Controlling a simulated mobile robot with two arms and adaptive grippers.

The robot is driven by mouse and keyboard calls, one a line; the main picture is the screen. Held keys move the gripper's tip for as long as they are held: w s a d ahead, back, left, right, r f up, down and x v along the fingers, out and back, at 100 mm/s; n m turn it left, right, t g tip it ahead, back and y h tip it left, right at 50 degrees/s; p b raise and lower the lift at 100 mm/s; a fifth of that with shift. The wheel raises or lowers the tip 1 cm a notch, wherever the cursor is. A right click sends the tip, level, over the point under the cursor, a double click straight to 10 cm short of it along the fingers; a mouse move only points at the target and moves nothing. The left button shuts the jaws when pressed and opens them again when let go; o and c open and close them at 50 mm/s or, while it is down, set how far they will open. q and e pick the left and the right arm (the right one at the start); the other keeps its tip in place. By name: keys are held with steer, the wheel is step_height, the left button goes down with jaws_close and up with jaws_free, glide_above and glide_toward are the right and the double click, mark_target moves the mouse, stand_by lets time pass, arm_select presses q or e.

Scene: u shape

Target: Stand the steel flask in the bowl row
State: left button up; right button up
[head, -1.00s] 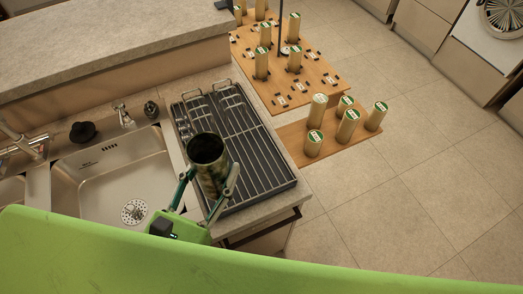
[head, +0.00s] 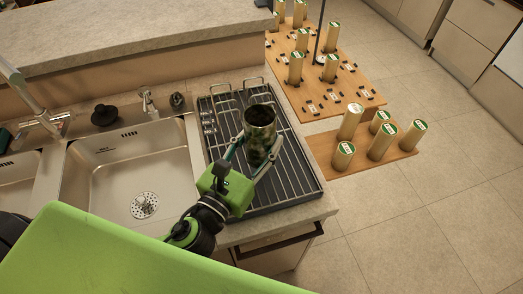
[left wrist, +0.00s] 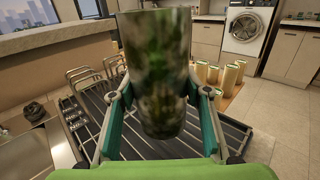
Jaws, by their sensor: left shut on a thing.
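The steel flask (head: 261,118) is a dark, shiny, open-topped cylinder, mottled green and brown by reflections. It also fills the middle of the left wrist view (left wrist: 155,65). My left gripper (head: 257,150) is shut around its body, one finger on each side, and holds it roughly upright over the dark wire dish rack (head: 292,180). The rack has long parallel bars and taller wire loops at its back left. I cannot tell whether the flask's base touches the bars. My right gripper is not in view.
A sink (head: 125,170) with a tap lies left of the rack. A raised counter (head: 130,35) stands behind. Right of the rack the counter ends. Beyond it, wooden boards (head: 325,85) carry several pale green-topped cylinders (head: 383,140). Open tiled floor lies at the right.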

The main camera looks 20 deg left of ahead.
mark_target(261, 150)
arm_select(q)
steer(key=shift+w+f, duration=0.2)
steer(key=shift+w, duration=0.05)
steer(key=shift+w+f+b, duration=0.15)
steer(key=shift+f+b, duration=0.2)
steer(key=shift+f, duration=0.6)
steer(key=shift+w+f+b, duration=0.1)
steer(key=shift+f+b, duration=0.2)
steer(key=shift+f, duration=0.6)
steer(key=shift+f, duration=0.15)
steer(key=o, duration=1.5)
